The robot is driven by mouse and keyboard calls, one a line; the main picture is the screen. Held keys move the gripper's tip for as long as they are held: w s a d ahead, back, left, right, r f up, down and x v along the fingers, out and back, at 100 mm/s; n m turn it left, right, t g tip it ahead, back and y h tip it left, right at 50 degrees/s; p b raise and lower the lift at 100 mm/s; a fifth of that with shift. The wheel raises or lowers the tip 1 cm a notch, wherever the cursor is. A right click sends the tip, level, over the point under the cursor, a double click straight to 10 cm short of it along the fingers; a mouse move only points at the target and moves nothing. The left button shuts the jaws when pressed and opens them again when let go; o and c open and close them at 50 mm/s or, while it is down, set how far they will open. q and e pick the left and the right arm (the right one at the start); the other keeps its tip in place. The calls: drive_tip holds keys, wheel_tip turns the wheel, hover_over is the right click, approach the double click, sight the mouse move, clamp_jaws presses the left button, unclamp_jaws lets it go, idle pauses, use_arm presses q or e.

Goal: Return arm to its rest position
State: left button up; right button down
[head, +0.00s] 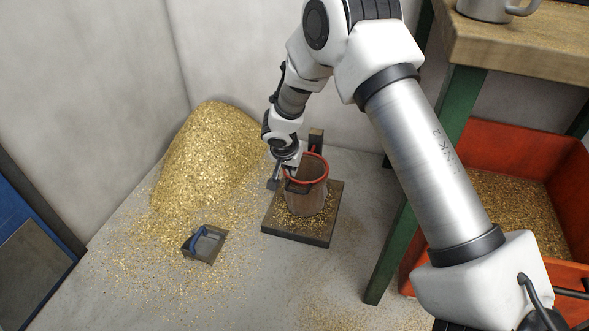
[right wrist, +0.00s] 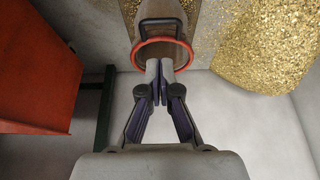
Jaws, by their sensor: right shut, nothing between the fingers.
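My right arm (head: 425,150) reaches in from the right of the head view, bent down toward a brown bucket with a red rim (head: 307,190). My right gripper (head: 291,167) is at the bucket's rim. In the right wrist view the gripper (right wrist: 159,64) has its fingers together with nothing between them, and the tips overlap the near side of the red rim (right wrist: 186,60). I cannot tell whether they touch it. The bucket stands upright on a dark square platform (head: 325,232). My left gripper is out of view.
A pile of brass chips (head: 212,150) lies against the wall, with a blue-handled scoop (head: 204,244) in front. At right are a green-legged workbench (head: 510,45) with a grey mug (head: 490,9) and a red bin (head: 522,145) of chips. The floor between platform and bench is mostly clear.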

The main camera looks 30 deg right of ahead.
drive_tip(key=s+a+f+g+y+p, duration=0.1)
drive_tip(key=s+a+f+g, duration=0.2)
drive_tip(key=s+f, duration=0.5)
drive_tip(key=s+a+f+g+y+p, duration=0.15)
drive_tip(key=s+f, duration=0.25)
drive_tip(key=s, duration=0.7)
drive_tip(key=s+a+f+n+g+y+p, duration=0.15)
drive_tip(key=s+a, duration=0.25)
drive_tip(key=s, duration=0.5)
drive_tip(key=s+a+n, duration=0.3)
drive_tip(key=s, duration=0.7)
drive_tip(key=w+r+n+t+p, duration=0.1)
drive_tip(key=r+n+p, duration=0.1)
drive_tip(key=r+p, duration=1.7)
drive_tip(key=w+d+r+n+t+p, duration=0.1)
drive_tip(key=w+r+n+t+p, duration=0.1)
drive_tip(key=r+p, duration=1.7)
drive_tip(key=shift+d+r+n+h, duration=0.3)
drive_tip(key=shift+n, duration=0.15)
